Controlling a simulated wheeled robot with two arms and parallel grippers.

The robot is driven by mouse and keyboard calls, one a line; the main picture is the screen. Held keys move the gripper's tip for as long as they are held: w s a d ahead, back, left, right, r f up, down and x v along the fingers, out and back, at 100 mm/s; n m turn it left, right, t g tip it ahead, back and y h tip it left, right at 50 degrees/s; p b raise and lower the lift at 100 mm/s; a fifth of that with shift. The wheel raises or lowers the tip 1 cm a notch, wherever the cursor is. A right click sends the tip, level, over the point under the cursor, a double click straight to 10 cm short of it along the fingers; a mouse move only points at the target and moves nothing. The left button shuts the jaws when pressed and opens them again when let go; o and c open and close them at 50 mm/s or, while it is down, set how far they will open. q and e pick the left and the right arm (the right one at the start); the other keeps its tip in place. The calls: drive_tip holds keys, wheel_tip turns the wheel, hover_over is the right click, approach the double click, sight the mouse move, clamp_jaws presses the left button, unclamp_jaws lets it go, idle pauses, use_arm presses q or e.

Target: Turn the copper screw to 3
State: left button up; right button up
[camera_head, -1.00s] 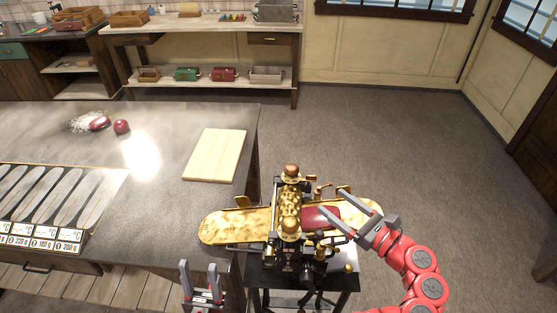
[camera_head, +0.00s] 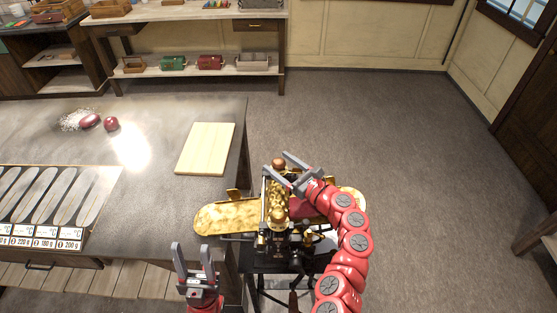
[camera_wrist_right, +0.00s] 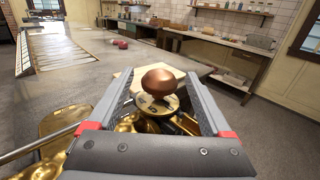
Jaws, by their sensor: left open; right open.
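The copper screw (camera_head: 279,164) is a rounded copper knob on top of the gold and black drop roller machine (camera_head: 228,216). In the right wrist view the copper screw (camera_wrist_right: 159,82) stands above a round gold dial plate (camera_wrist_right: 157,104); its numbers are too small to read. My right gripper (camera_head: 282,166) is open, its fingers on either side of the knob in the wrist view, with gaps showing beside it. I cannot tell whether it touches. My left gripper (camera_head: 192,258) is open and empty at the counter's front edge. My right arm hides part of the machine.
A grey counter (camera_head: 60,150) lies left of the machine, with a pale wooden board (camera_head: 206,148) and dark red lumps (camera_head: 92,121) on it. A back shelf (camera_head: 180,68) holds small boxes. The floor at right is clear.

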drive_tip(key=shift+w+a, duration=0.3)
drive_tip(key=shift+f, duration=0.1)
clamp_jaws()
